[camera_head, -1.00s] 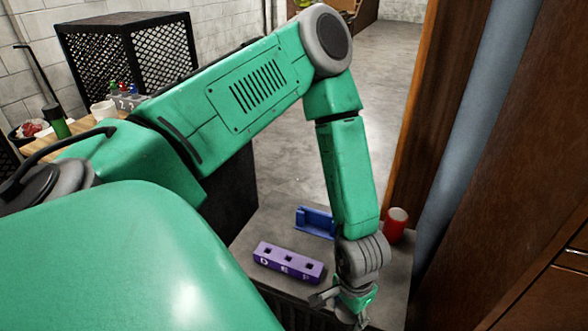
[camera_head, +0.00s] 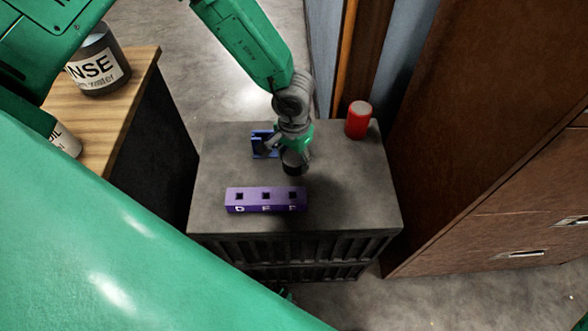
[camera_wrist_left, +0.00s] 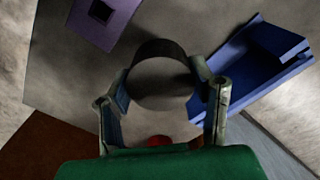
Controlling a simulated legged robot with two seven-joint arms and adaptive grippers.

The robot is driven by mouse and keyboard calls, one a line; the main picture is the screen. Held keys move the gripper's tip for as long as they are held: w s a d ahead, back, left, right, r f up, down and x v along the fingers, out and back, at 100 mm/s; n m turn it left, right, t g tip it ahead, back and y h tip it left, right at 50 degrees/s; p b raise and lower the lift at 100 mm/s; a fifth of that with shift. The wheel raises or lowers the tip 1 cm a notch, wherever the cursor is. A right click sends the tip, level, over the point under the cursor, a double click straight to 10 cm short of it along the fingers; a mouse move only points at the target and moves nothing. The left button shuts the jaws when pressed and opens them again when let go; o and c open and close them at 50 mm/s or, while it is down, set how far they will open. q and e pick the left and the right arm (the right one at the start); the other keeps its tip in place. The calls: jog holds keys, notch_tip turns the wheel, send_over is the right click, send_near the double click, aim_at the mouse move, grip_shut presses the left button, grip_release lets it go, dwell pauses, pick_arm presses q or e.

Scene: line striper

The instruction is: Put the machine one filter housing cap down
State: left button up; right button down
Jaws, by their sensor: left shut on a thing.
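The filter housing cap (camera_head: 294,166) is a dark, round, short cylinder held low over the grey cabinet top. In the left wrist view the cap (camera_wrist_left: 160,84) shows as a dark rim around a grey round face between the fingers. My left gripper (camera_head: 292,150) is shut on it, with one finger on each side (camera_wrist_left: 162,95). The cap is just behind the purple block and right of the blue holder. I cannot tell whether it touches the surface. My right gripper is not in view.
The purple block (camera_head: 265,207) with square holes and letters lies in front. The blue holder (camera_head: 258,147) is behind left. A red cup-like cylinder (camera_head: 358,120) stands at the back right of the cabinet top (camera_head: 350,190). A wooden table (camera_head: 125,98) with containers is left; brown drawers (camera_head: 490,190) are right.

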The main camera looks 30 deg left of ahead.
aim_at(294, 170)
pick_arm(q)
jog(key=f, duration=0.4)
jog(key=shift+a+f+b, duration=0.2)
jog(key=shift+b, duration=0.2)
jog(key=shift+d+f, duration=0.1)
jog(key=shift+f, duration=0.1)
jog(key=shift+d, duration=0.2)
jog(key=o, duration=1.1)
jog(key=shift+o, duration=0.9)
jog(key=shift+a, duration=0.15)
